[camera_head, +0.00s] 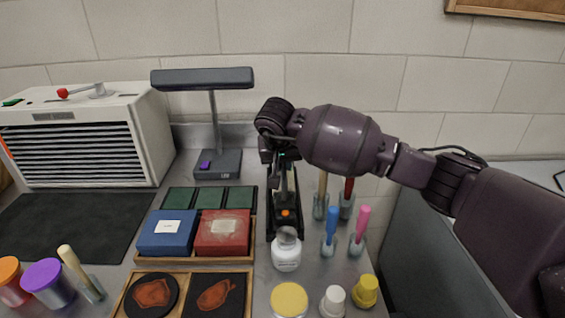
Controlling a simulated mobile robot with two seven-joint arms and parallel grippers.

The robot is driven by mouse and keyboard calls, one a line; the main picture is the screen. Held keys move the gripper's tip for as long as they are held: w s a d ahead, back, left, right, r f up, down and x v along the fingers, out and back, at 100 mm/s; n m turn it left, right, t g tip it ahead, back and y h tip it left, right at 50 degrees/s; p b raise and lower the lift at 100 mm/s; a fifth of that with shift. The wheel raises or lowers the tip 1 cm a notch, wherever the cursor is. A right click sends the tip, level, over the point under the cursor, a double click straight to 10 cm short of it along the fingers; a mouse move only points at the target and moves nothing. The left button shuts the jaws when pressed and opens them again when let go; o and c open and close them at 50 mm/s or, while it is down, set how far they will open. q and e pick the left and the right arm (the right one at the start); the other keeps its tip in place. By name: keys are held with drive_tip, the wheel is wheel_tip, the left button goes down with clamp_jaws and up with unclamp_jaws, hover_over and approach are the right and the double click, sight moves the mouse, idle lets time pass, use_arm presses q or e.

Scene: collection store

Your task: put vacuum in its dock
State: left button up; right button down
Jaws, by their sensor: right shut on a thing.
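The vacuum (285,213) is a dark hand-held body with an orange button on top and a paler front end. It is seen nearly end-on behind a white bottle. The dock appears to be the long black cradle (271,224) whose rim shows around and below the vacuum. My right gripper (283,175) points down and is shut on the upper rear part of the vacuum. The wrist and fingers hide much of that part. I cannot tell whether the vacuum rests in the cradle or hangs just above it. My left gripper is not in view.
A white bottle (286,253) stands directly in front of the cradle. Brushes in glass holders (328,246) stand to its right. A tray with blue (167,232) and red boxes (222,232) lies close on its left. A lamp (217,163) and a white cabinet (95,135) stand further left.

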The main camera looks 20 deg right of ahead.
drive_tip(key=c, duration=1.1)
unclamp_jaws()
drive_tip(key=shift+s+r, duration=0.1)
drive_tip(key=shift+r, duration=0.3)
drive_tip(key=v, duration=1.1)
drive_tip(key=shift+a+r+p, duration=0.1)
drive_tip(key=shift+a+p, duration=0.05)
drive_tip(key=shift+p, duration=0.25)
